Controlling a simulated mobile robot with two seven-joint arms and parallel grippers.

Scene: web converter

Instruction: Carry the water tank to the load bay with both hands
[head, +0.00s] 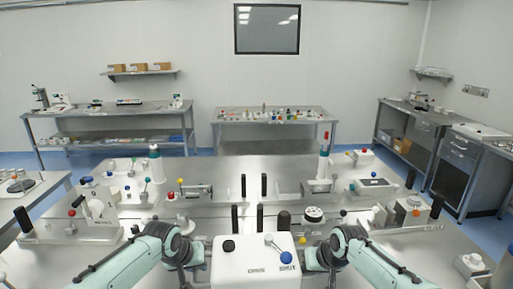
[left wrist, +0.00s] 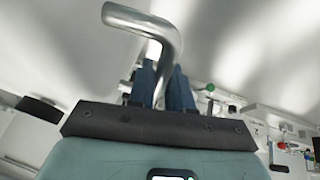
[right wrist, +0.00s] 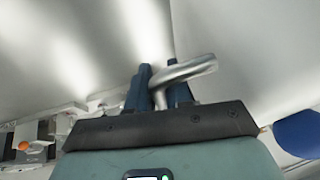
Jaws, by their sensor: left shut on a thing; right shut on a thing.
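The water tank (head: 255,264) is a white box with a black cap, a lever with a blue ball and dark lettering, at the bottom centre of the head view. My left gripper (left wrist: 166,88) is shut on a bent metal handle (left wrist: 146,24) at the tank's left side. My right gripper (right wrist: 164,86) is shut on a matching metal handle (right wrist: 192,69) at its right side. In the head view both wrists flank the tank, and the fingers are mostly hidden. Black upright posts (head: 234,217) stand beyond the tank on the steel table; I cannot tell whether they mark the load bay.
The steel table (head: 215,180) carries lever fixtures at left, a white-and-green post (head: 323,165) with a red top, and a round black-and-white dial (head: 314,214) close beyond the tank's right. Bare steel lies around the central posts. Benches line the walls.

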